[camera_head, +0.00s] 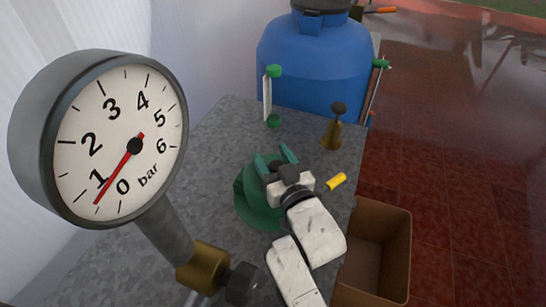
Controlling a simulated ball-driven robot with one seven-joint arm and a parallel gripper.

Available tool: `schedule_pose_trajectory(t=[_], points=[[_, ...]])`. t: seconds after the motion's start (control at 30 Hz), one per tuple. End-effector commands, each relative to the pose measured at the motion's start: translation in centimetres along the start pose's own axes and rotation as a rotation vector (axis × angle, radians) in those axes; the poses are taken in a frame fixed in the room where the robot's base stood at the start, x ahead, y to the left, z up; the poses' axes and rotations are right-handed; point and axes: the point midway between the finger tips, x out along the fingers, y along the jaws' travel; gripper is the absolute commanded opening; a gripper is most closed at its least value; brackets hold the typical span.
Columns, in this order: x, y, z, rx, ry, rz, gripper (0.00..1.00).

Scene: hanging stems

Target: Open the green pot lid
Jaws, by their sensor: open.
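The green pot (252,203) stands on the grey table. My gripper partly covers it, and I cannot make out where its lid ends and its body begins. My gripper (275,158) has two teal fingers, spread apart with nothing visible between them. It is above or over the far side of the pot, its fingers pointing toward the back of the table. I cannot tell whether it touches the pot.
A large pressure gauge (118,140) with a brass fitting fills the left foreground. A clear tube with green ends (268,98), a brass object with a dark knob (333,128) and a yellow piece (336,181) are nearby. A blue tank (318,58) stands behind; an open brown box (395,285) is right.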

Motion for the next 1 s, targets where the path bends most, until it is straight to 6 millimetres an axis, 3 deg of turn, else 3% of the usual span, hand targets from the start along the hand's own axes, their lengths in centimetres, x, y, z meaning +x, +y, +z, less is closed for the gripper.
schedule_pose_trajectory(t=[0.07, 0.67, 1.0], points=[[-0.02, 0.01, 0.01, 0.000, 0.000, 0.000, 0.58], [-0.03, 0.02, -0.11, -0.001, 0.002, 0.000, 0.01], [0.01, -0.03, -0.32, -0.003, 0.003, 0.000, 0.00]])
